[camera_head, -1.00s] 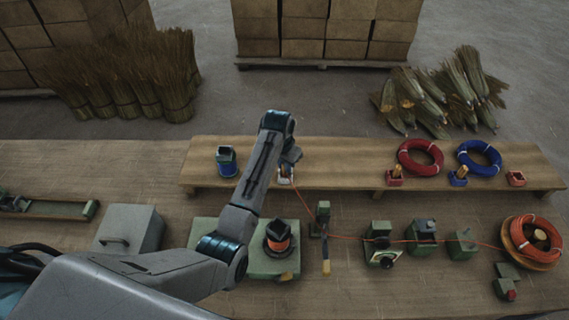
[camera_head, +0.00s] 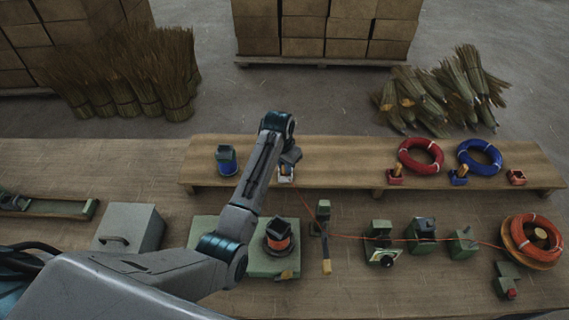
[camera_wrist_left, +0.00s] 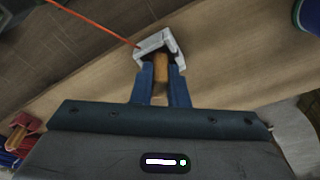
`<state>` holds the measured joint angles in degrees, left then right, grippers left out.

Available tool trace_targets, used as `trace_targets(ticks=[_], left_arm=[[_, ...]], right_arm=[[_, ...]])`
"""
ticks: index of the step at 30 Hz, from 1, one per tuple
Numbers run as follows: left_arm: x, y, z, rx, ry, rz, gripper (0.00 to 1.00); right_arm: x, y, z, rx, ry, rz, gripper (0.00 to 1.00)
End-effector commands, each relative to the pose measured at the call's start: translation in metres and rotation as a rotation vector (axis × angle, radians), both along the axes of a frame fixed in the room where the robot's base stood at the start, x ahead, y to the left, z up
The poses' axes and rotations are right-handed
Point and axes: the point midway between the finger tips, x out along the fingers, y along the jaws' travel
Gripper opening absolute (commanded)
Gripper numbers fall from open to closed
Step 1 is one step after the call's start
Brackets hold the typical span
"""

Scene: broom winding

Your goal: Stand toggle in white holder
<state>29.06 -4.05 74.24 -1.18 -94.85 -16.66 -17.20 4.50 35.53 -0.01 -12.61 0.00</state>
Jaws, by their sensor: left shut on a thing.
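The white holder (camera_wrist_left: 150,43) is a small open block on the raised wooden shelf. In the head view the white holder (camera_head: 286,178) shows just below my left gripper (camera_head: 287,168). The wooden toggle (camera_wrist_left: 161,68) is a short tan peg between the two blue fingers of my left gripper (camera_wrist_left: 163,80). The gripper is shut on it. The toggle's far end is at or inside the holder's opening; I cannot tell how deep it sits. An orange cord (camera_wrist_left: 95,20) runs to the holder's edge. My right gripper is not in view.
A red holder (camera_head: 395,178), a blue holder (camera_head: 458,178) and an orange-red holder (camera_head: 516,178) stand on the shelf (camera_head: 340,160). Red coil (camera_head: 404,163) and blue coil (camera_head: 465,164) lie behind. Green devices (camera_head: 378,245) line the bench below.

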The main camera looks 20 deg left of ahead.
Motion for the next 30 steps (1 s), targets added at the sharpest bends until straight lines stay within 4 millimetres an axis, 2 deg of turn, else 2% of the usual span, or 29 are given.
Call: trace_targets(ticks=[5,6,7,17,30], left_arm=[[0.0,0.0,-0.004,0.0,0.0,0.0,0.0],[0.0,0.0,-0.004,0.0,0.0,0.0,0.18],[0.0,0.0,-0.004,0.0,0.0,0.0,0.23],[0.0,0.0,-0.001,0.0,0.0,0.0,0.23],[-0.005,0.002,0.033,0.0,-0.001,0.0,0.23]], right_arm=[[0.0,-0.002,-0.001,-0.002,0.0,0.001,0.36],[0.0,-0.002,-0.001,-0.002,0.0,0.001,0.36],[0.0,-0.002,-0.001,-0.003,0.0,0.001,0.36],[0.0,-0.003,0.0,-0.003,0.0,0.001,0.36],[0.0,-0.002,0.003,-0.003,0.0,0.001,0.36]])
